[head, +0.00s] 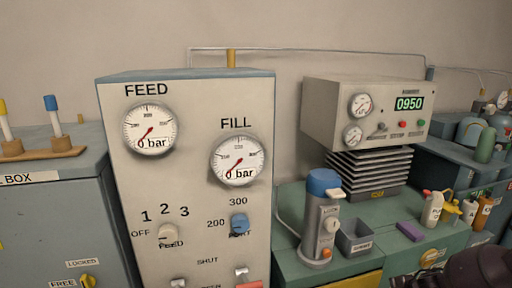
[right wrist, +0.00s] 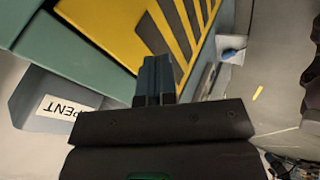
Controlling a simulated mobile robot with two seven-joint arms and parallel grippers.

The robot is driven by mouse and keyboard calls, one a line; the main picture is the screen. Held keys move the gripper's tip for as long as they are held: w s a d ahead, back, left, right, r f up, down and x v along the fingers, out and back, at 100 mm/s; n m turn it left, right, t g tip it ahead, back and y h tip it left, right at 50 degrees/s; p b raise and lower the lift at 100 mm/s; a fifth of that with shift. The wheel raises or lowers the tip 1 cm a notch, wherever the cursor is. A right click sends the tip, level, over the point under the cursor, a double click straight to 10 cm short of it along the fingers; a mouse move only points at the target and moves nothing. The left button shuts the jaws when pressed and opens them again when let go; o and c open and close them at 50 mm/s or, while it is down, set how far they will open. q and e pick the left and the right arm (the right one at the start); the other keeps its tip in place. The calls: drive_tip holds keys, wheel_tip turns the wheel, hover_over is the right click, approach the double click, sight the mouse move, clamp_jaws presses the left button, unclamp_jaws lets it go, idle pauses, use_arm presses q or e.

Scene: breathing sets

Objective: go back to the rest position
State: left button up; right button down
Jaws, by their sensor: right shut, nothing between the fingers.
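My right gripper (right wrist: 153,62) shows in the right wrist view with its two dark fingers pressed together and nothing between them. The fingers point toward a yellow and black striped panel (right wrist: 110,22) on a green-grey unit. I cannot tell how far the fingertips are from it. In the head view a dark rounded part of my right arm shows at the lower right corner; its fingers are not visible there. My left gripper is in neither view.
A panel with FEED and FILL gauges (head: 187,95) stands ahead. Right of it, a bench (head: 300,262) holds a blue-capped cylinder (head: 322,215), a grey box (head: 354,238) and several bottles. A grey bin labelled "PENT" (right wrist: 32,100) is left in the wrist view.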

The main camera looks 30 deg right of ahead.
drive_tip(key=w+a+f+m+t+y, duration=0.1)
drive_tip(key=a+f, duration=0.1)
drive_tip(key=a, duration=1.2)
drive_tip(key=w+a+f+m+t+y, duration=0.1)
drive_tip(key=a+f, duration=0.1)
drive_tip(key=a, duration=1.1)
drive_tip(key=s+a+r+m+t+h, duration=0.2)
drive_tip(key=s+a+m, duration=0.3)
drive_tip(key=a+m, duration=0.4)
drive_tip(key=shift+s+a+r+h, duration=0.25)
drive_tip(key=shift+s+r+h, duration=0.05)
drive_tip(key=shift+s+r, duration=0.15)
